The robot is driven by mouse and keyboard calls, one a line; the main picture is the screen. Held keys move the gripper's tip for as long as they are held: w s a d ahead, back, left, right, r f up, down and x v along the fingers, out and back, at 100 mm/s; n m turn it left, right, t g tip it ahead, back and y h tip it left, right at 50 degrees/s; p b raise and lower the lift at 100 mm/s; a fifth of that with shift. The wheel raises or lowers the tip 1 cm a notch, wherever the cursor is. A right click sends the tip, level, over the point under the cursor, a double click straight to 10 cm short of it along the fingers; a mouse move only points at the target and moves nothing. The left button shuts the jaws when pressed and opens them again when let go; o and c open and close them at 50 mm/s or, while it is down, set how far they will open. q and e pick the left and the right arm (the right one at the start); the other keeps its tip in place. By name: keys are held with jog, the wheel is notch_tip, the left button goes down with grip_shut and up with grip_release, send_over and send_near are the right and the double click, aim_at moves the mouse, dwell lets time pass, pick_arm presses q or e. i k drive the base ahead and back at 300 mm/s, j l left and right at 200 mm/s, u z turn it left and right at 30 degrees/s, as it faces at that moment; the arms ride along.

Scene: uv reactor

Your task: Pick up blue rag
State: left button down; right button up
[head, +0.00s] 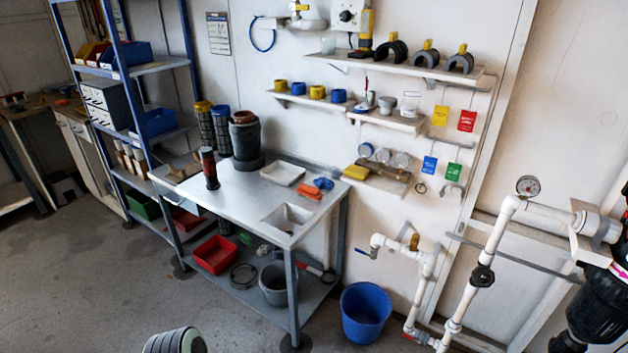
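A small crumpled blue thing that looks like the blue rag (323,183) lies on the metal workbench (240,203), near its back right side. It touches or nearly touches an orange cloth-like thing (309,191) just in front and to the left. I cannot make out either gripper in the head view, and nothing is seen holding the blue rag.
A white tray (282,174), a dark cylinder (209,168) and a sink basin (287,217) are on the bench. A blue bucket (365,312) stands on the floor at its right. White pipes (490,262) rise further right. The floor in front is mostly clear.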

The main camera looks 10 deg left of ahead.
aim_at(321, 183)
jog(key=i+j, duration=0.1)
jog(key=j, duration=0.35)
jog(key=i+j, duration=0.15)
jog(key=j, duration=0.3)
jog(key=i+j, duration=0.1)
jog(key=j, duration=0.3)
jog(key=i+j, duration=0.1)
jog(key=j, duration=0.35)
jog(key=i+j, duration=0.15)
jog(key=j, duration=0.3)
jog(key=z, duration=0.05)
